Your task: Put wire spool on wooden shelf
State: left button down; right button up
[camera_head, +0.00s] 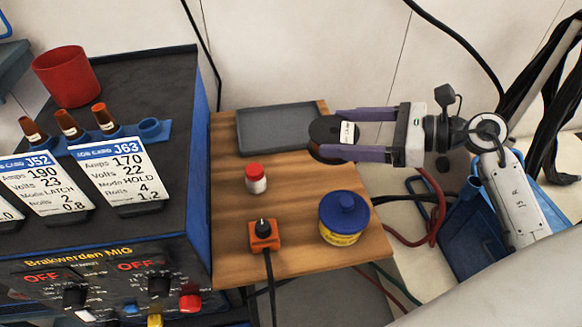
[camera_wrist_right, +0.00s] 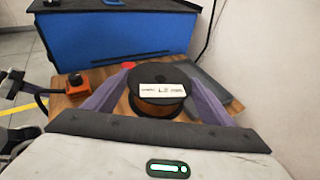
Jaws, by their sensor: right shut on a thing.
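The wire spool (camera_head: 324,131) is black with a white label. My right gripper (camera_head: 338,132) is shut on it, with purple fingers on either side. In the right wrist view the spool (camera_wrist_right: 160,92) sits between the two fingers, and copper-coloured wire shows below its top flange. The wooden shelf (camera_head: 213,190) lies under the spool in the head view. The spool is over its right back part, near the grey tray's right end. I cannot tell whether the spool touches the shelf.
A grey tray (camera_head: 275,146) lies at the shelf's back. A red-capped white bottle (camera_head: 256,180), an orange switch box (camera_head: 263,236) and a blue-lidded yellow tub (camera_head: 343,220) stand on the shelf. The welding machine (camera_head: 180,95) borders it on the left. The shelf's middle is clear.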

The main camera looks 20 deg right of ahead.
jog(key=shift+w+d+r, duration=0.2)
jog(key=shift+d+r, duration=0.25)
jog(key=shift+d, duration=0.5)
jog(key=shift+w+f+b, duration=0.1)
jog(key=shift+f+b, duration=0.2)
jog(key=shift+f, duration=4.5)
jog(key=shift+f, duration=0.1)
jog(key=o, duration=1.6)
jog(key=shift+f, duration=0.25)
jog(key=o, duration=0.4)
jog(key=shift+r, duration=0.15)
jog(key=b+v, duration=0.1)
jog(key=v, duration=1.1)
jog(key=shift+r, duration=0.1)
jog(key=shift+s, duration=0.2)
